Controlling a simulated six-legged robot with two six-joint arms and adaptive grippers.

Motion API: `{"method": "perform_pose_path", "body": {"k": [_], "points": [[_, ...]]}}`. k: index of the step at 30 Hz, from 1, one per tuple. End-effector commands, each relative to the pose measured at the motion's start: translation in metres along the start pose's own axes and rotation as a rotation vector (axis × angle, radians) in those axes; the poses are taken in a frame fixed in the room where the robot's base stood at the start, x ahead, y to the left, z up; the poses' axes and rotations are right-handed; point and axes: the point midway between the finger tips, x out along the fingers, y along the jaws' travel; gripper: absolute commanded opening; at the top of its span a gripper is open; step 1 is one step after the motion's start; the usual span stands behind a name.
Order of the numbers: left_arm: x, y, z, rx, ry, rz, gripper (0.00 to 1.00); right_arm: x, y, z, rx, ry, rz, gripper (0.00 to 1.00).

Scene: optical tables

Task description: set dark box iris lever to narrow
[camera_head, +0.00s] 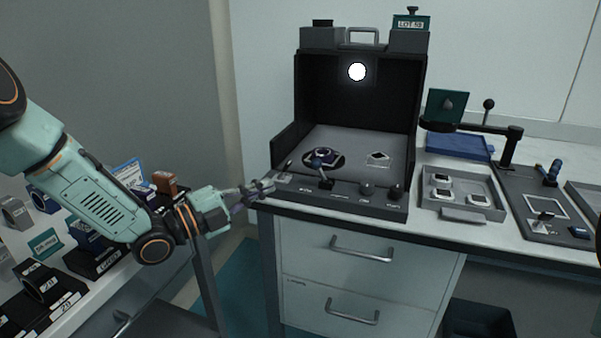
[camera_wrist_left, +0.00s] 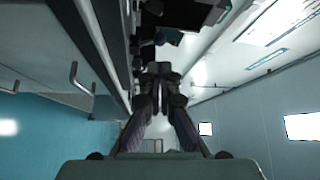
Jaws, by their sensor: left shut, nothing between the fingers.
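The dark box (camera_head: 345,100) stands open-fronted on the bench, with a bright round light on its back wall. Its front panel carries a small lever with a dark tip (camera_head: 326,182), a round knob (camera_head: 366,188) and another dark knob (camera_head: 395,192). A thin stick-like part (camera_head: 287,168) shows at the panel's left end. The labels are too small to read, so I cannot tell which is the iris lever or its setting. My left gripper (camera_head: 268,187) is shut and empty at the panel's left front corner. Its closed fingers show in the left wrist view (camera_wrist_left: 161,72).
Inside the box lie a dark round piece (camera_head: 323,158) and a clear piece (camera_head: 378,159). A grey tray (camera_head: 460,214) with white-framed pieces stands right of it. Drawers (camera_head: 360,270) are below. A cluttered shelf (camera_head: 70,305) is at the left.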

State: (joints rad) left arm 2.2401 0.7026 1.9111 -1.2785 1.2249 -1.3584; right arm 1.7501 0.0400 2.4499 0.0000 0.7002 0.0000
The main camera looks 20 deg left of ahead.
Motion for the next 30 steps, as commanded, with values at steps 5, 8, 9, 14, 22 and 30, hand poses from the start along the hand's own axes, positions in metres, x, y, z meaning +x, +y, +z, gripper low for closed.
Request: {"method": "perform_pose_path", "body": {"k": [5, 8, 9, 14, 22, 30], "points": [[0.013, 0.002, -0.001, 0.002, 0.003, 0.002, 0.00, 0.007, 0.000, 0.000, 0.000, 0.000, 0.000, 0.69], [0.025, 0.003, -0.002, 0.004, 0.004, 0.002, 0.00, 0.013, 0.000, 0.000, 0.000, 0.000, 0.000, 0.69], [0.030, 0.003, -0.002, 0.003, 0.005, 0.003, 0.00, 0.015, 0.000, 0.000, 0.000, 0.000, 0.000, 0.69], [0.053, 0.003, -0.003, 0.003, 0.004, 0.002, 0.00, 0.024, 0.000, 0.000, 0.000, 0.000, 0.000, 0.69], [0.086, 0.002, -0.003, 0.002, 0.002, 0.002, 0.00, 0.034, 0.000, 0.000, 0.000, 0.000, 0.000, 0.69], [0.097, 0.001, -0.002, -0.002, 0.000, 0.000, 0.00, 0.036, 0.000, 0.000, 0.000, 0.000, 0.000, 0.69]]}}
